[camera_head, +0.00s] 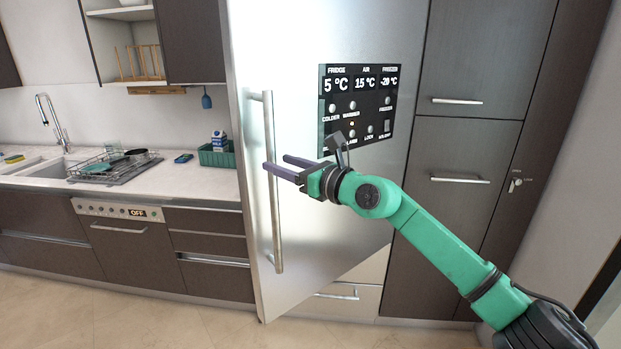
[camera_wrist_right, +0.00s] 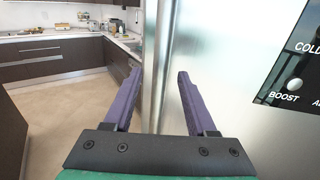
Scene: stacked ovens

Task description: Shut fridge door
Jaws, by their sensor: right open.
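The silver fridge door (camera_head: 300,230) stands partly open in the head view. Its lower edge slants out over the drawer below, with the free edge at the left. A long vertical handle (camera_head: 276,235) runs near that free edge. My right gripper (camera_head: 275,163) is open and empty in front of the door, with its purple fingers at the handle's mid-height. In the right wrist view the handle (camera_wrist_right: 161,40) shows between the two fingers; I cannot tell whether they touch it. My left gripper is not in view.
A black control panel (camera_head: 357,105) is on the door. A drawer (camera_head: 340,300) lies below it, and dark tall cabinets (camera_head: 465,150) stand to the right. A counter (camera_head: 190,183) with sink and dish rack is left. The floor (camera_head: 150,315) in front is clear.

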